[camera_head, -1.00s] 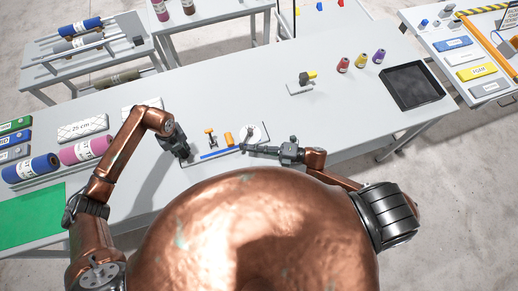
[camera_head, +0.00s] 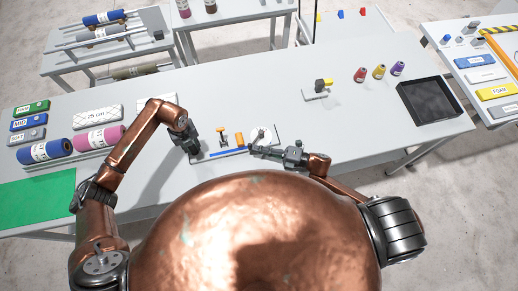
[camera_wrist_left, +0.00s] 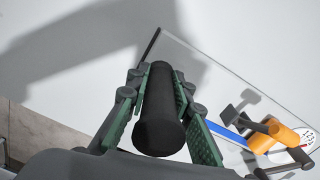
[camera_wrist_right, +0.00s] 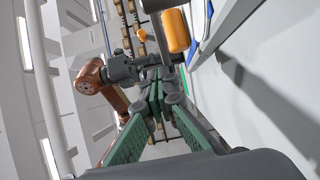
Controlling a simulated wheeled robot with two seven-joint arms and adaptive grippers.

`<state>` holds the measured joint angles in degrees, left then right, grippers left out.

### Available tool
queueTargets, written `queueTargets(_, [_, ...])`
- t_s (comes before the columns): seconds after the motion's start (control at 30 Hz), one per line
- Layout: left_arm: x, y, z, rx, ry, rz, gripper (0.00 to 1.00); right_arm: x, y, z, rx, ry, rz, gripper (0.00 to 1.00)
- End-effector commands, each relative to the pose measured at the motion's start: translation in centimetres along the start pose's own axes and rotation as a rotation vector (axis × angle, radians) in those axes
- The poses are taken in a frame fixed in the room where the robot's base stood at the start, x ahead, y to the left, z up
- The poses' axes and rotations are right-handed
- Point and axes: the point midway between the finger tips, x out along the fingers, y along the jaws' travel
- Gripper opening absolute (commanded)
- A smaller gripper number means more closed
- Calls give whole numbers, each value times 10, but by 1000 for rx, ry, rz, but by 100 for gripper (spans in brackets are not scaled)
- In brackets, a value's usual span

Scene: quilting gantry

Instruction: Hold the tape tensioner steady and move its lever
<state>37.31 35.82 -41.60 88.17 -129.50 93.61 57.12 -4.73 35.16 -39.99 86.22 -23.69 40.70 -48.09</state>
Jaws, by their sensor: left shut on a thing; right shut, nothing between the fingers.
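The tape tensioner stands near the table's front edge. It has a pale base plate (camera_head: 236,155), a blue strip (camera_head: 228,153), an orange cylinder (camera_head: 239,139) and a white dial (camera_head: 263,133). My left gripper (camera_head: 193,148) is at the plate's left end, shut on a black upright handle (camera_wrist_left: 160,112) that shows between its green pads in the left wrist view. My right gripper (camera_head: 254,148) is shut and empty by the dial at the right end. In the right wrist view its fingertips (camera_wrist_right: 156,92) are close to dark grey parts below the orange cylinder (camera_wrist_right: 176,30); contact is unclear.
A black tray (camera_head: 430,101) and several coloured spools (camera_head: 379,71) stand to the right. Fabric rolls (camera_head: 100,138) and a green mat (camera_head: 40,203) lie left. The table's middle right is clear.

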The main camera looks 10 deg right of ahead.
Motion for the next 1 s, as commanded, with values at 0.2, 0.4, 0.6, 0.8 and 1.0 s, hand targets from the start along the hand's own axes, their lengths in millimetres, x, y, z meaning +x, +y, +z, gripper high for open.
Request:
queueTargets(0.2, [5, -4, -7, 8, 13, -5, 0, -22, -1, -5, 1, 2, 1, 0])
queueTargets(0.4, [5, -4, -7, 9, 13, -4, 0, -69, -2, -6, 1, -3, -2, 0])
queueTargets(0.6, [5, -3, -6, 8, 12, -3, 0, -111, -1, -9, 0, -2, 0, 0])
queueTargets(0.8, [5, -2, -6, 6, 11, -1, 0, -135, -1, -10, 0, -2, 0, 0])
queueTargets(1.0, [5, -1, -5, 5, 10, 0, 0, -142, -1, -11, 0, -2, 2, 0])
